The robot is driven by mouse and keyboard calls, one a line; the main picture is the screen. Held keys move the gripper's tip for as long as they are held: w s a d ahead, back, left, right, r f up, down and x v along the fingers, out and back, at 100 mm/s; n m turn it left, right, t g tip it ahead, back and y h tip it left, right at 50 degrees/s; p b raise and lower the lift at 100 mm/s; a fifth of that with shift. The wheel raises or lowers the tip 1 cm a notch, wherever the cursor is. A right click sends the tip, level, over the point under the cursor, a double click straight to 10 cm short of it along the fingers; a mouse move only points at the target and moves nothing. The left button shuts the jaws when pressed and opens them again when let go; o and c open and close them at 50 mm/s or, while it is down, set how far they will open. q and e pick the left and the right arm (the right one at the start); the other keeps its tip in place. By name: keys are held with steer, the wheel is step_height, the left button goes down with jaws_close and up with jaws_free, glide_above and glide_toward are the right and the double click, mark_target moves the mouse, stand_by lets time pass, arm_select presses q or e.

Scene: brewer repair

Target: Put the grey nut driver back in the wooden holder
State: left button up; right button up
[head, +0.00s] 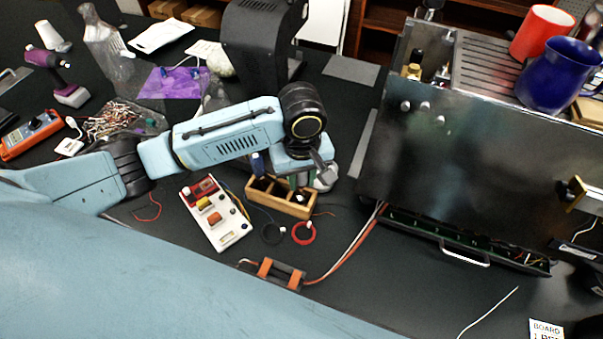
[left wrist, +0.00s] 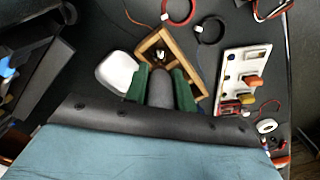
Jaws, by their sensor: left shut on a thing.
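The wooden holder (head: 283,206) is a small open box with compartments, on the dark bench left of the brewer. My left gripper (head: 296,181) is right over it, pointing down. In the left wrist view, its green fingers (left wrist: 161,87) are shut on the grey nut driver (left wrist: 160,89), of which the grey handle shows between them. The holder (left wrist: 178,46) lies just beyond and under the fingers there. The driver's lower end is hidden, so I cannot tell how deep it sits in a compartment. A blue-handled tool (head: 258,164) stands at the holder's left end. My right gripper is not in view.
The brewer (head: 470,150) with its large metal panel stands to the right. A white board with coloured switches (head: 215,213) lies left of the holder. A red ring (head: 303,233) and loose wires lie in front. A white object (left wrist: 117,72) is close beside the holder.

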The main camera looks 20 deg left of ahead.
arm_select(q)
steer(key=shift+f, duration=1)
steer(key=o, duration=1.5)
steer(key=shift+r, duration=0.1)
step_height(320, 180, up, 2)
steer(key=p, duration=0.3)
steer(key=shift+r, duration=0.2)
steer(key=shift+r+p, duration=0.5)
steer(key=shift+r, duration=1.75)
